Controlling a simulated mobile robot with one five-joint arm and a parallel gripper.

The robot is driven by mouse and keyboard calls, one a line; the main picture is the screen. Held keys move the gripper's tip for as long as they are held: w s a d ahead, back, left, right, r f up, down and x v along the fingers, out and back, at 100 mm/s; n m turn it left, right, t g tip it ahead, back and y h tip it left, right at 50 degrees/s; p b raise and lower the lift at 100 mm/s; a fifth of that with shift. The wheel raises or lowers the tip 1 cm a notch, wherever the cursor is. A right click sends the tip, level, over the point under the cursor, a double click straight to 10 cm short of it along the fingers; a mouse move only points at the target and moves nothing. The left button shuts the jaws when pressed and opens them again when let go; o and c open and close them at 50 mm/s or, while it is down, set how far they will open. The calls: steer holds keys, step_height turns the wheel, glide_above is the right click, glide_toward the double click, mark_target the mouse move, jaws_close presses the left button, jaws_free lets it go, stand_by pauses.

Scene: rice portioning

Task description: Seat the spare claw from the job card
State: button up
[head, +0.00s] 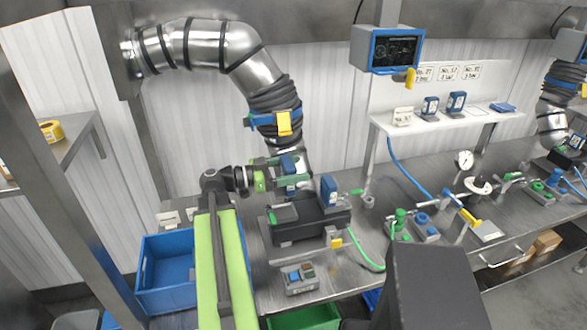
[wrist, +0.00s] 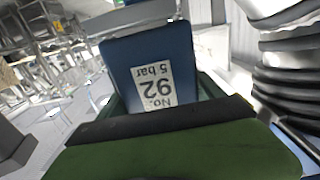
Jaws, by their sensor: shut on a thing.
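My gripper (head: 284,171), with green fingers, is shut on a blue claw block (head: 289,163) beneath the ribbed silver duct. In the wrist view the blue claw block (wrist: 150,62) fills the middle above a green finger (wrist: 190,152). Its white label reads upside down "No. 92, 5 bar". A black cradle (head: 300,227) with a green handle stands on the bench just below and right of my gripper. Another blue block (head: 328,190) stands at the cradle's right end. The lower end of the held block is partly hidden by the fingers.
A hanging screen (head: 394,50) is too small to read. A white shelf (head: 385,124) carries two blue blocks (head: 430,107) (head: 456,102). A button box (head: 299,279) sits at the bench front. A blue bin (head: 168,298) stands left. Green and blue valves (head: 421,226) stand right.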

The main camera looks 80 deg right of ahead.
steer(key=shift+s+f+b, duration=0.1)
steer(key=shift+f+b, duration=2.9)
steer(key=shift+f, duration=0.4)
steer(key=shift+f+b, duration=0.7)
steer(key=o, duration=2.1)
steer(key=shift+r, duration=0.1)
step_height(320, 180, up, 9)
steer(key=p, duration=0.9)
